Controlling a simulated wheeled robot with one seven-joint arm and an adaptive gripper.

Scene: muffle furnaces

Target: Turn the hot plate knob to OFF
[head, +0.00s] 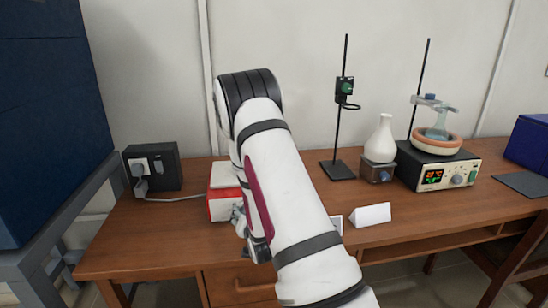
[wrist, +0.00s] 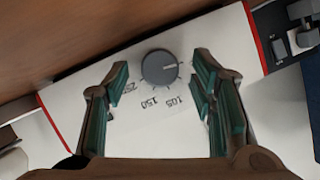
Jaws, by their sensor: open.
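The hot plate is a white and red box (head: 222,207) on the wooden bench in the head view, partly hidden behind my arm. Its white front panel (wrist: 140,120) with red edges fills the middle of the wrist view. On it is a round grey knob (wrist: 159,68) with a white pointer line aimed to the right of the picture. The marks 250, 150 and 105 show upside down around it. No OFF mark can be made out. My gripper (wrist: 161,76) is open, with one finger on each side of the knob and visible gaps to both.
A black socket box (head: 152,167) with a cable stands left of the hot plate. To the right are a retort stand (head: 338,169), a white flask (head: 380,142) on a small base, a heater with a display (head: 440,170) and a folded white card (head: 371,215).

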